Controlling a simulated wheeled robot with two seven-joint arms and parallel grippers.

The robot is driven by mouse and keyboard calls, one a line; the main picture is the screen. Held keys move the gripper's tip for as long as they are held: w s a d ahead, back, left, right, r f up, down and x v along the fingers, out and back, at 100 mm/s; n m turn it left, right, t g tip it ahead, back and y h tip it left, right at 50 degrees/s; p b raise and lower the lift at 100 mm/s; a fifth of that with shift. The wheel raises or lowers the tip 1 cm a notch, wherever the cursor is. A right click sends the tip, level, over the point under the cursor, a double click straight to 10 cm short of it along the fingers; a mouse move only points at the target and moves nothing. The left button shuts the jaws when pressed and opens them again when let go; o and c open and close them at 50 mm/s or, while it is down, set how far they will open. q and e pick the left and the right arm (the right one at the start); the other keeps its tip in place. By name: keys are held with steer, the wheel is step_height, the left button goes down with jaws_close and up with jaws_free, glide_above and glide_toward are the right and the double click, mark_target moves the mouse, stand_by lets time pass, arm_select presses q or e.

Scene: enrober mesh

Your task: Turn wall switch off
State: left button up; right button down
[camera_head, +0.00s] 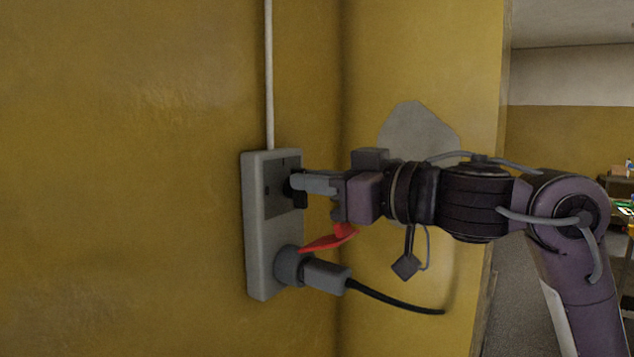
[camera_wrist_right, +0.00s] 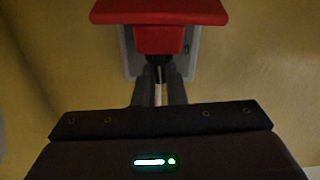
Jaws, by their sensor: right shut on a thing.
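The wall switch is a grey box (camera_head: 259,230) on the yellow wall, with a dark part (camera_head: 299,198) at its upper right. In the right wrist view the box (camera_wrist_right: 187,50) is partly hidden behind a red piece. My right gripper (camera_head: 297,183) reaches the box from the right, its fingers shut on the dark part of the switch. The fingers also show in the right wrist view (camera_wrist_right: 160,78). The red piece (camera_head: 327,241) sticks out below the gripper; it shows large in the right wrist view (camera_wrist_right: 158,14). My left gripper is out of view.
A grey plug (camera_head: 325,275) with a black cable (camera_head: 395,302) sits in the lower part of the box, just under the red piece. A pale conduit (camera_head: 269,75) runs up from the box. The wall corner is close to the right of the box.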

steer(key=n, duration=0.2)
steer(key=n+b, duration=0.1)
steer(key=n, duration=0.1)
steer(key=shift+s+a+f, duration=0.1)
steer(key=shift+s+f, duration=0.05)
steer(key=shift+s, duration=0.05)
steer(key=n+b, duration=0.1)
steer(key=n, duration=0.1)
steer(key=n+b, duration=0.1)
steer(key=n, duration=0.1)
steer(key=shift+s+a+f+n, duration=0.15)
steer(key=shift+s+n, duration=0.05)
steer(key=shift+n, duration=0.2)
steer(key=n, duration=0.1)
steer(key=n+b, duration=0.1)
steer(key=n, duration=0.1)
steer(key=n+b, duration=0.1)
steer(key=shift+f, duration=0.25)
steer(key=shift+s+f+n+b, duration=0.1)
steer(key=shift+n+b, duration=0.5)
steer(key=shift+n, duration=1.2)
steer(key=shift+a+n, duration=0.1)
steer(key=shift+n, duration=0.2)
